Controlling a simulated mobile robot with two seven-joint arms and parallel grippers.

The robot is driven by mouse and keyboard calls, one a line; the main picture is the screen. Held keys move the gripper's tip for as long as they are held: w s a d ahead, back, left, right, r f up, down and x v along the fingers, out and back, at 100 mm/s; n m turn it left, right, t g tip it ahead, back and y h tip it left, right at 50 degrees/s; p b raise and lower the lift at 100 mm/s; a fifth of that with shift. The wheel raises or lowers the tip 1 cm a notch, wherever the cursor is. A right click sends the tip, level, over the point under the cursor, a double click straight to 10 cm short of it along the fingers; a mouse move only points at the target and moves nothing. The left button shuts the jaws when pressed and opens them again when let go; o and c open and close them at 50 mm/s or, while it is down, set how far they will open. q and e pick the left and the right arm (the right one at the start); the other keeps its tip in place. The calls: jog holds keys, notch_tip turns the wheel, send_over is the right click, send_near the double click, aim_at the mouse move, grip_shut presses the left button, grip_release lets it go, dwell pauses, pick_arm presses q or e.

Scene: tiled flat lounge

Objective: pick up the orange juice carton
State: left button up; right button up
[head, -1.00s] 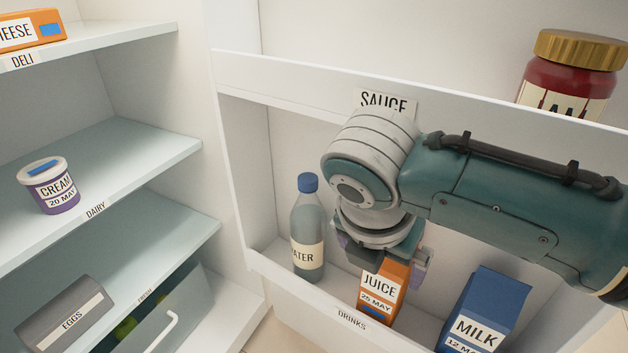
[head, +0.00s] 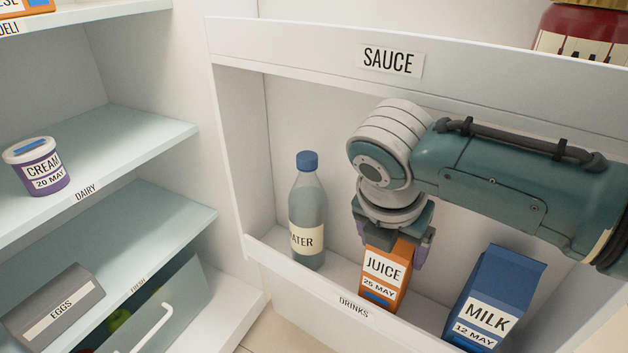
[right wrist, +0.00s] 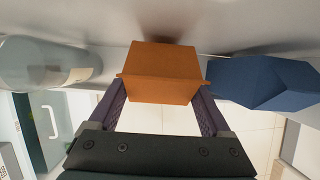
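The orange juice carton (head: 386,271), with a white JUICE label, stands upright in the drinks door bin between the water bottle and the milk. Its base is hidden by the bin's front lip, so I cannot tell whether it touches the bin floor. My right gripper (head: 394,240) points down over it, with its purple fingers against the carton's two sides. In the right wrist view the orange carton top (right wrist: 162,72) sits between the fingers (right wrist: 162,108) with no clear gap, so it looks shut on the carton. My left gripper is not in view.
A water bottle (head: 307,208) stands left of the carton and a blue milk carton (head: 486,298) stands right. The drinks bin lip (head: 300,283) is in front; the sauce shelf (head: 480,75) is above. Fridge shelves at left hold cream (head: 37,166) and eggs (head: 55,303).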

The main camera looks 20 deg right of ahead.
grip_shut()
dwell(0.4)
jog(key=shift+r, duration=0.15)
